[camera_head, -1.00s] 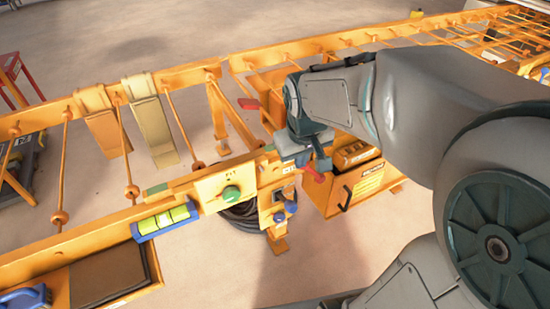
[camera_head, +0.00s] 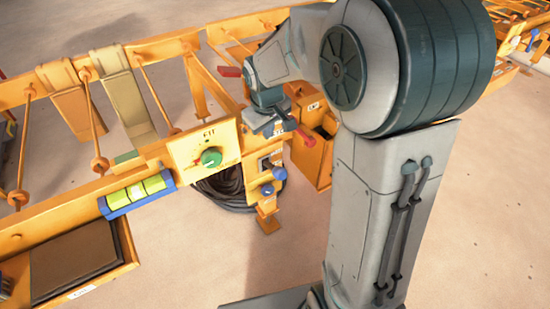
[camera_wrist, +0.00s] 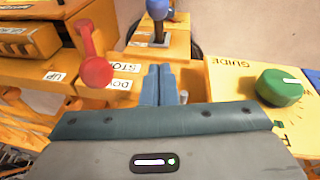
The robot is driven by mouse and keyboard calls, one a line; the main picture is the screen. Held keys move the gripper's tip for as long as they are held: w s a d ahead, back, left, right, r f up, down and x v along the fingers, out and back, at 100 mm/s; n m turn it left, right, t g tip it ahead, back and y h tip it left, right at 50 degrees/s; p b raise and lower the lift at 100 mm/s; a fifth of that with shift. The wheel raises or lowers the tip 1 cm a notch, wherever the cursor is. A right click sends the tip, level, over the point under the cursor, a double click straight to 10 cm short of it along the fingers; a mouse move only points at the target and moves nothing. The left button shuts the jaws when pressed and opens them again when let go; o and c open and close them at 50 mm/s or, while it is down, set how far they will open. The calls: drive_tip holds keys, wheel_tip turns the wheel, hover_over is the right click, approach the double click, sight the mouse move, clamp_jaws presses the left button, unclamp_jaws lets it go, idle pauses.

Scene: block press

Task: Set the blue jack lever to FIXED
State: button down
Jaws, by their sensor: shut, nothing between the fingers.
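A blue-knobbed lever (camera_wrist: 158,9) rises from a dark slot in an orange box at the top of the wrist view. In the head view, two small blue knobs (camera_head: 279,173) show on the orange front below my gripper; I cannot tell which is the jack lever. No FIXED label is readable. My gripper (camera_wrist: 158,84) is shut and empty, its blue-grey fingers together a little short of the lever's box and apart from the knob. In the head view my gripper (camera_head: 275,125) is over the rail, its fingertips partly unclear.
A green knob (camera_wrist: 280,87) on a GUIDE panel is at right. In the head view, a blue-ended level (camera_head: 137,193) and an open tray (camera_head: 128,245) lie left.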

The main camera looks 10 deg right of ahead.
drive_tip(key=b, duration=0.4)
hover_over(275, 169)
drive_tip(key=w+a, duration=0.2)
wheel_tip(275, 169, down, 10)
drive_tip(key=s+d+f, duration=0.1)
drive_tip(key=s+d+f+b, duration=0.1)
drive_tip(key=f, duration=0.1)
drive_tip(key=shift+s, duration=0.1)
